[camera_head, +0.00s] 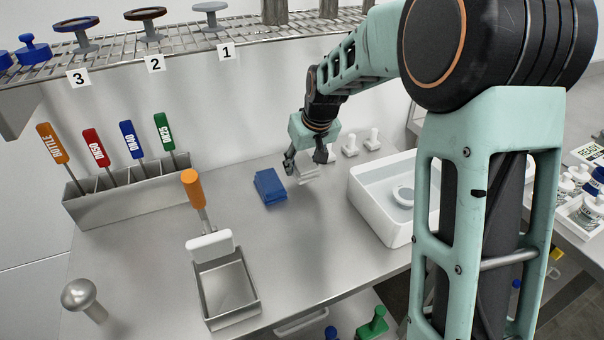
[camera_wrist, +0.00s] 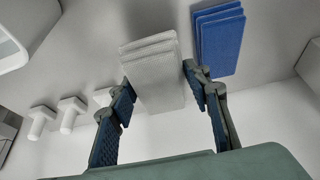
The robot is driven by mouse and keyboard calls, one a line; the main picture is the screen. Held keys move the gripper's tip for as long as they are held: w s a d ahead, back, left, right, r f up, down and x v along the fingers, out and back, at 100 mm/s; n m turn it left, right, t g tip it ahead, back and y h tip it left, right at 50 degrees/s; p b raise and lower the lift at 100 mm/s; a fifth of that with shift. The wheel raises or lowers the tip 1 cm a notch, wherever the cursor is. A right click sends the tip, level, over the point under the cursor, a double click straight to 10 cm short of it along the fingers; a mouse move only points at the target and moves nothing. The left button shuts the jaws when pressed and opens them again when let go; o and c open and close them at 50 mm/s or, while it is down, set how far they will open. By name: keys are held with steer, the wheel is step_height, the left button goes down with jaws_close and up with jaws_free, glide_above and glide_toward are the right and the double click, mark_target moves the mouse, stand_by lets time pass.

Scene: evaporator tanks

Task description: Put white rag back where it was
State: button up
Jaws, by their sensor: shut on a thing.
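The white rag (camera_wrist: 153,72) is a folded, ribbed stack between my gripper's fingers in the wrist view. In the head view, the white rag (camera_head: 308,170) shows just below the fingers, partly hidden by them. My gripper (camera_head: 308,160) points down at the steel table, and it is shut on the rag; its fingers also show in the wrist view (camera_wrist: 160,90). The rag is at or just above the table surface; I cannot tell whether it touches. A folded blue rag (camera_head: 270,187) lies to the left, apart from the gripper.
A white basin (camera_head: 372,205) stands to the right of the gripper. Several small white plugs (camera_head: 350,146) stand behind it. A steel tray (camera_head: 226,290) with a white-headed brush (camera_head: 210,246) is at the front left. A holder (camera_head: 130,192) with several coloured-handled tools stands at the back left.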

steer(key=shift+w+f, duration=0.35)
steer(key=shift+f, duration=0.1)
steer(key=shift+w+a+f+b, duration=0.1)
steer(key=shift+w+f+b, duration=0.05)
steer(key=shift+f+b, duration=1.25)
steer(key=shift+f, duration=0.25)
steer(key=shift+f, duration=0.2)
steer(key=o, duration=0.8)
steer(key=shift+c, duration=0.2)
steer(key=shift+r+p, duration=0.3)
steer(key=shift+r, duration=0.15)
steer(key=p+v, duration=0.1)
steer(key=v, duration=1)
steer(key=shift+s+r, duration=0.25)
steer(key=shift+r, duration=0.05)
steer(key=shift+w, duration=0.1)
